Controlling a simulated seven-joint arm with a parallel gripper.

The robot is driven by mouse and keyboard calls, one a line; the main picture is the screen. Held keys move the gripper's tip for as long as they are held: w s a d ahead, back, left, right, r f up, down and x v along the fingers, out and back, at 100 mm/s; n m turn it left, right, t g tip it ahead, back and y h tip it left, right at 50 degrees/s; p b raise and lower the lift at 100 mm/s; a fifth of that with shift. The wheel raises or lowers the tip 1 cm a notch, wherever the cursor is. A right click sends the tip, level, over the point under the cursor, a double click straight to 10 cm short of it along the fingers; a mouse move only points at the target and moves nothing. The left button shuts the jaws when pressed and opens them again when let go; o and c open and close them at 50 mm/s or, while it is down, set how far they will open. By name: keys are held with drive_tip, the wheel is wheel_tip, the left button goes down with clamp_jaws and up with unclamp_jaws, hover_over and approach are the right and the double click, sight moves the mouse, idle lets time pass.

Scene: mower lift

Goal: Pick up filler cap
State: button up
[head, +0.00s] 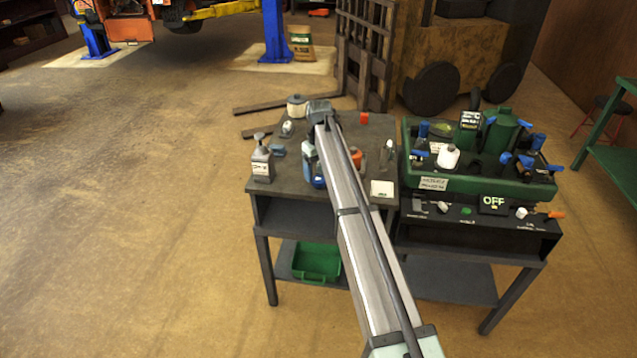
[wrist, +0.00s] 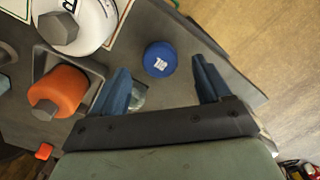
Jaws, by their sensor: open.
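A round blue cap (wrist: 160,59) with a white mark on top stands on the dark bench top in the wrist view. I take it as the filler cap, though its label is too small to read. My gripper (wrist: 160,67) is open, with its blue fingers on either side of the cap in the picture. Gaps show between the cap and both fingers. The wrist view does not tell the height of the fingers above it.
An orange piece (wrist: 58,92) sits in a grey holder left of the fingers, near a white container (wrist: 95,22) with a grey hexagonal top. A clear round piece (wrist: 137,97) lies partly behind the gripper. The bench (head: 345,131) holds a grey bottle (head: 262,163); a green tray (head: 480,178) stands right.

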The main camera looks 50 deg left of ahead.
sight(319, 179)
drive_tip(key=shift+f, duration=1.6)
drive_tip(key=shift+c, duration=0.2)
drive_tip(key=c, duration=1.1)
